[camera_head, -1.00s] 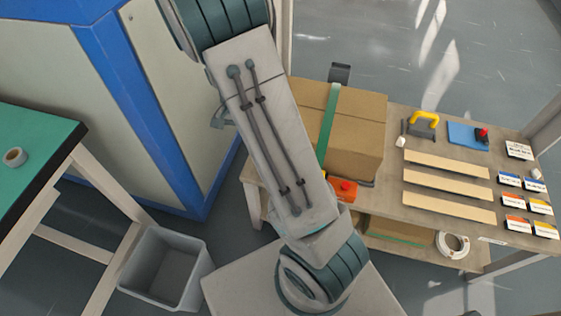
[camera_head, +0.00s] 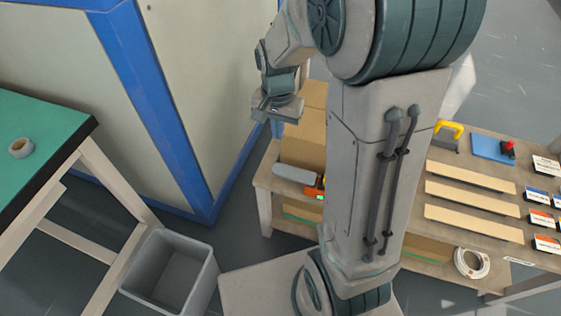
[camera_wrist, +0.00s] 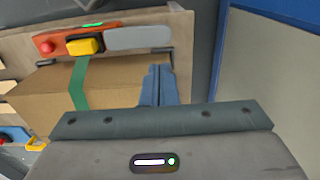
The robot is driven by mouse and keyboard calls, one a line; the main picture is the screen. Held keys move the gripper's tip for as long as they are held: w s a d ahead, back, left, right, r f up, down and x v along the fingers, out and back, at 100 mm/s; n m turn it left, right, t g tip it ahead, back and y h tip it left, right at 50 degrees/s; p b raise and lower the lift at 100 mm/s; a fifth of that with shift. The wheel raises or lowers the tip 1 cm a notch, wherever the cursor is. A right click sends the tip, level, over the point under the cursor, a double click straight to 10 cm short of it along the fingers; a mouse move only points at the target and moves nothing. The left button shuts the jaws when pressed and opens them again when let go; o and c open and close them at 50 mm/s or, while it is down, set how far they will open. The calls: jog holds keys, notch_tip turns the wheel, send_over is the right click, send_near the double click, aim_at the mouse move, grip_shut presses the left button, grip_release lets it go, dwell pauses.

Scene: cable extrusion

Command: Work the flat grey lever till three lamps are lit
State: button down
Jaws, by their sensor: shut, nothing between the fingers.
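The flat grey lever (camera_head: 295,173) sticks out to the left of an orange unit (camera_head: 313,192) at the table's near edge. The wrist view shows the lever (camera_wrist: 138,38) with a yellow block (camera_wrist: 85,46) at its base, on the orange unit (camera_wrist: 55,42) with a red button. A green lit area (camera_wrist: 92,25) shows at the unit's edge; I cannot tell how many lamps are lit. My gripper (camera_wrist: 158,72) is shut and empty, apart from the lever. In the head view my gripper (camera_head: 268,116) hangs above and left of the lever.
A cardboard box (camera_wrist: 115,95) with green tape lies beside the lever. A blue-framed cabinet (camera_head: 165,100) stands close on the left. Wooden strips (camera_head: 470,190), a yellow-handled tool (camera_head: 448,128) and label cards lie on the table's right. A grey bin (camera_head: 170,270) stands on the floor.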

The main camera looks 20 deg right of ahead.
aim_at(279, 169)
jog(key=shift+f, duration=0.1)
notch_tip(279, 169, down, 14)
jog(key=b, duration=0.4)
dwell(0.3)
